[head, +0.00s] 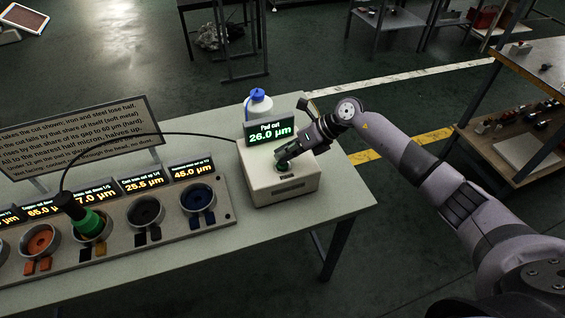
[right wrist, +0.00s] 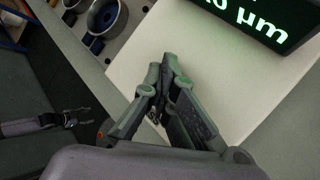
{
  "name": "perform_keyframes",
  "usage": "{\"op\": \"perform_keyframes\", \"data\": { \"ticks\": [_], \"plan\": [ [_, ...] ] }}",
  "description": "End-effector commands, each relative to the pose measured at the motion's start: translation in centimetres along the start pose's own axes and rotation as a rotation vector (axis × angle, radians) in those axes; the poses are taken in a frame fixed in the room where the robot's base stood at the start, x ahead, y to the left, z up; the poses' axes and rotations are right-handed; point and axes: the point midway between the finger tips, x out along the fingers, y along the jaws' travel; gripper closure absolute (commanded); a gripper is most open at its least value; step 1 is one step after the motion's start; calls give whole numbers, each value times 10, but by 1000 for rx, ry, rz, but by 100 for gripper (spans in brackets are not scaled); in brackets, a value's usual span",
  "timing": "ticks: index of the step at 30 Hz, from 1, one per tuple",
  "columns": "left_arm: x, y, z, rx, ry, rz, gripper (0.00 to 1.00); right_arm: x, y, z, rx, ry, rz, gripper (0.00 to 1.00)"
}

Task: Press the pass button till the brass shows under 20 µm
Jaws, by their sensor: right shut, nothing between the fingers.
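A cream box (head: 262,190) on the bench carries a display (head: 270,133) reading "Pad cut 26.0 µm". My right gripper (head: 283,163) is shut and empty, its fingertips at the box's top, where a little green shows. In the right wrist view the shut fingers (right wrist: 168,65) are over the pale top. The fingers hide any button there, and I cannot tell whether they touch it. A row of cups with displays stands left; two read 25.5 µm (head: 143,183) and 45.0 µm (head: 192,169). I cannot make out which is brass. My left gripper (right wrist: 80,117) looks open in the right wrist view, away from the box.
A black-topped green plug (head: 85,218) stands in one cup, its cable arching to the box. A white bottle with a blue cap (head: 258,104) stands behind the display. A text sign (head: 80,140) stands behind the cups. Bare bench (head: 310,205) lies right of the box.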

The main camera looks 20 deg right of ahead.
Motion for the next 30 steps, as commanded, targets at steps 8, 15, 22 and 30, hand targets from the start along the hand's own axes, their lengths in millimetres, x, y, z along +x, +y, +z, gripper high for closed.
{"op": "perform_keyframes", "data": {
  "ticks": [8,15,22,30],
  "plan": [
    [-3,0,0,0,0,0,50,-2,1,0,1,5,-1,100],
    [-12,0,-1,0,0,0,50,-11,8,7,1,4,-1,100],
    [-12,0,-1,0,0,0,50,-12,9,8,1,3,-1,100],
    [-16,-1,-2,0,0,0,50,-17,12,12,0,2,0,100]
  ]
}}
